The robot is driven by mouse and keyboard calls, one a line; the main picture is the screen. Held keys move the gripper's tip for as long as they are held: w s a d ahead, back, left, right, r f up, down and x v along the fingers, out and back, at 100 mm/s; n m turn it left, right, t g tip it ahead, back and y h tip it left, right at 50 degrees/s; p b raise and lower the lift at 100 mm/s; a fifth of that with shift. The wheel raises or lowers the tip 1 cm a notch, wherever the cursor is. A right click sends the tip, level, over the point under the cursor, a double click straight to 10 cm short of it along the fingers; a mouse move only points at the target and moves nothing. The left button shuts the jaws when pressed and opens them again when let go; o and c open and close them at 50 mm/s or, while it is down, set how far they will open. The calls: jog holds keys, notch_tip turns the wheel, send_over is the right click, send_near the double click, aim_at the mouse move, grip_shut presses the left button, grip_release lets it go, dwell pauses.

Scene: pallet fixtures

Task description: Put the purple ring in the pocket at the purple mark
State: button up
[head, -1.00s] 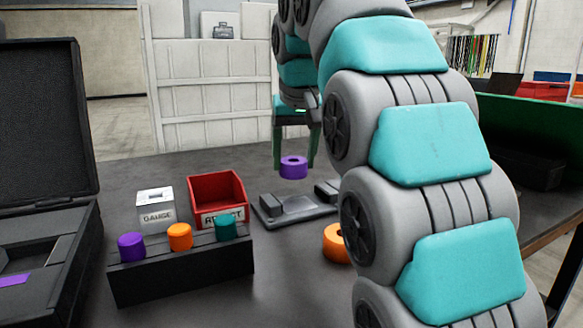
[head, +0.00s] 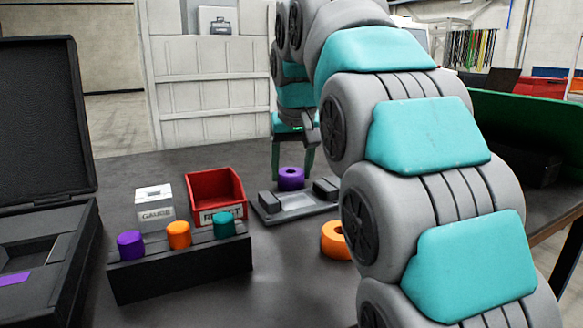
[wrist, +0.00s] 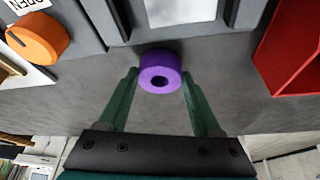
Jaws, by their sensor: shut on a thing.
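My gripper (head: 291,172) points down with green fingers on either side of the purple ring (head: 291,179) and is shut on it. In the wrist view, the ring (wrist: 160,72) sits between the fingertips (wrist: 160,76), its hole visible. In the head view the ring appears just behind the dark fixture plate (head: 270,213); I cannot tell whether it touches the table. The purple mark (head: 14,279) lies in the open black case (head: 72,262) at far left, next to a dark recess (head: 18,262) partly cut off by the picture edge.
A rack (head: 185,272) holding purple, orange and teal cylinders stands between the case and fixture. Behind it are a white gauge box (head: 154,205) and a red reject bin (head: 215,190). An orange ring (head: 333,240) lies beside my arm. The table behind the bin is clear.

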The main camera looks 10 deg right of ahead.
jog(key=shift+f, duration=0.15)
jog(key=o, duration=1.5)
